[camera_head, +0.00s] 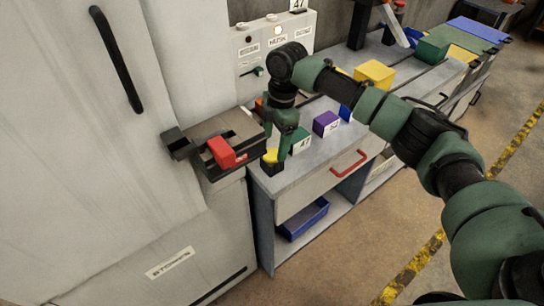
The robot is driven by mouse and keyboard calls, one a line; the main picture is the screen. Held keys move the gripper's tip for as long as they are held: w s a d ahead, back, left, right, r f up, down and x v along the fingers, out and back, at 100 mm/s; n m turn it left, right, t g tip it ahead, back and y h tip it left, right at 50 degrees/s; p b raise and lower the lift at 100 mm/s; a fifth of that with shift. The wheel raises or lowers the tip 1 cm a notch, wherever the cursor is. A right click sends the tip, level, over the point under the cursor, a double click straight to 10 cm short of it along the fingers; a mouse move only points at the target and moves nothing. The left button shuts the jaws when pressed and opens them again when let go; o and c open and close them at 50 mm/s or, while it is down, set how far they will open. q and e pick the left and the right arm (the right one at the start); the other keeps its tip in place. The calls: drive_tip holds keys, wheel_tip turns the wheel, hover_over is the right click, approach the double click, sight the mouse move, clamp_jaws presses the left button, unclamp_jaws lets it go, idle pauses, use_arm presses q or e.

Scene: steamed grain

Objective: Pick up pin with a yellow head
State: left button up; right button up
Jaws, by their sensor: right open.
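The pin with a yellow head (271,155) stands near the front left corner of the counter, its yellow top above a dark base. My right gripper (276,149) points down right at the pin. Its jaws are open, and its fingers partly cover the yellow head. I cannot tell whether the fingers touch it. My left gripper is not in view.
A red block (221,152) sits on a dark fixture left of the pin. A green numbered block (300,141) and a purple block (326,123) stand close to the right. A yellow box (375,74) is farther back. A blue bin (303,218) sits on the lower shelf.

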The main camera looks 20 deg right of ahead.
sight(272, 154)
drive_tip(key=f, duration=0.2)
drive_tip(key=shift+w+a+f, duration=0.1)
drive_tip(key=shift+a+f, duration=0.1)
drive_tip(key=shift+f, duration=0.4)
clamp_jaws()
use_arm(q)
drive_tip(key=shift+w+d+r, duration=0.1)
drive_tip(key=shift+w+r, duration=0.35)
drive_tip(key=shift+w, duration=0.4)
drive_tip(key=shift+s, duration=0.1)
use_arm(e)
drive_tip(key=shift+r, duration=0.1)
